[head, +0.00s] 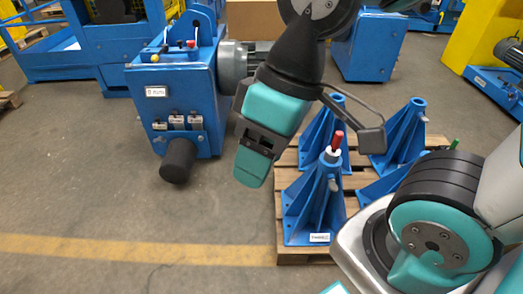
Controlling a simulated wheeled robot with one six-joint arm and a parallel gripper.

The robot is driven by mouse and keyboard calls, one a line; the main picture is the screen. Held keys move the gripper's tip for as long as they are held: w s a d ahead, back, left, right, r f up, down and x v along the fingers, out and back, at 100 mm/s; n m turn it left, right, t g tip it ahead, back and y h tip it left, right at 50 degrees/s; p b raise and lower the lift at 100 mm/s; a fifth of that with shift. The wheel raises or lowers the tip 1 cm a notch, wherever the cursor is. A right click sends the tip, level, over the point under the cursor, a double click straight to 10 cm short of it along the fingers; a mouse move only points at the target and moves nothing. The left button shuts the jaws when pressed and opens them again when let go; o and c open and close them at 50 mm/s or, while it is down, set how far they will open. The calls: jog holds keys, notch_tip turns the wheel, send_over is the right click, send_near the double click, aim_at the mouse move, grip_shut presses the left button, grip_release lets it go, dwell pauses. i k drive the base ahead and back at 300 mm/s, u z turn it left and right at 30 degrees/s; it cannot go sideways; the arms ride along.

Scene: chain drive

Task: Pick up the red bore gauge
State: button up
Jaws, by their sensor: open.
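The red bore gauge (337,141) shows as a red upright handle with a white collar below it. It stands at the top of the front blue stand (322,205), slightly tilted; its lower part is hidden. My gripper (254,165) hangs to the left of the gauge in the picture, apart from it, pointing down. Its jaws are open, and nothing is seen between them.
Several blue stands share a wooden pallet (292,255). A green handle (454,144) shows behind my arm at right. A blue machine (178,92) with yellow-knobbed and red-topped parts stands at left. Grey floor is clear at front left, crossed by a yellow line (130,248).

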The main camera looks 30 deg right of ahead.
aim_at(332, 155)
jog(key=u, duration=0.05)
jog(key=k, duration=0.65)
jog(key=z, duration=0.45)
jog(key=i, duration=1)
jog(key=z, duration=0.65)
